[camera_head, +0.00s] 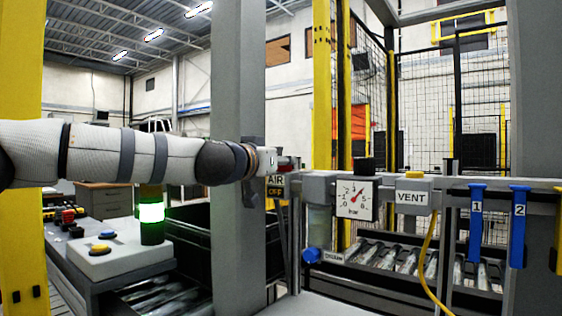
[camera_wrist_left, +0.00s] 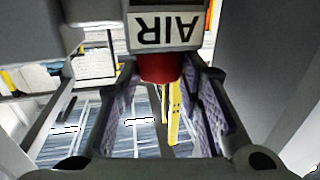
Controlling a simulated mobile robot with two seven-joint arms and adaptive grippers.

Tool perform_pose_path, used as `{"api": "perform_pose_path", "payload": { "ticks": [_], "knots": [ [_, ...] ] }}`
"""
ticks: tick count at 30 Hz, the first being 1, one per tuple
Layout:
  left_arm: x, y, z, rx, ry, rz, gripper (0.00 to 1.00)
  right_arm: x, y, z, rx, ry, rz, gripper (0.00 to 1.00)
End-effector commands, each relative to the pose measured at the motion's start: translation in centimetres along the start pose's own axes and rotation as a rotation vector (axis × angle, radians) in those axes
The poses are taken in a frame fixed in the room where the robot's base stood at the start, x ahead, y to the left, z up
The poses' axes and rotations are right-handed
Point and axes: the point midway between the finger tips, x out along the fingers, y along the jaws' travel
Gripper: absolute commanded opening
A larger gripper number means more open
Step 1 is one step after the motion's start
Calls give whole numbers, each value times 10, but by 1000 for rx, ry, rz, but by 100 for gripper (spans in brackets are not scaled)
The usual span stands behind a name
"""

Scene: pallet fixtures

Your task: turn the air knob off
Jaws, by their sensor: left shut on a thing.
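The red air knob (camera_wrist_left: 160,68) is in the left wrist view, right beside the white AIR label (camera_wrist_left: 165,31), which appears upside down there. My left gripper (camera_wrist_left: 164,80) has a finger on each side of the knob and is shut on it. In the head view my left arm comes in from the left and its gripper (camera_head: 272,163) is at the AIR unit. A bit of red shows there, but the gripper hides most of the knob. My right gripper is not in view.
A grey post (camera_head: 238,80) stands close to my left gripper. Right of the knob are a pressure gauge (camera_head: 354,199), a VENT block (camera_head: 412,197) and blue tags 1 (camera_head: 477,222) and 2 (camera_head: 519,226). A button box (camera_head: 108,250) and a green-lit lamp (camera_head: 151,212) stand below my arm.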

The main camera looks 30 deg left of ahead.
Motion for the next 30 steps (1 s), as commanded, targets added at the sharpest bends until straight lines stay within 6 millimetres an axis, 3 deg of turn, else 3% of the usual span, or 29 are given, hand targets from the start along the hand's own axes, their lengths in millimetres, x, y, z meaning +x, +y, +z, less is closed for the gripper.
{"api": "perform_pose_path", "payload": {
  "ticks": [12,29,30],
  "knots": [
    [1,-5,0,-2,-1,176,6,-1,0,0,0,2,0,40],
    [1,-4,0,-2,-1,203,6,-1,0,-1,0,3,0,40],
    [1,-4,0,-2,-1,203,40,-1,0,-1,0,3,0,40]
  ]
}}
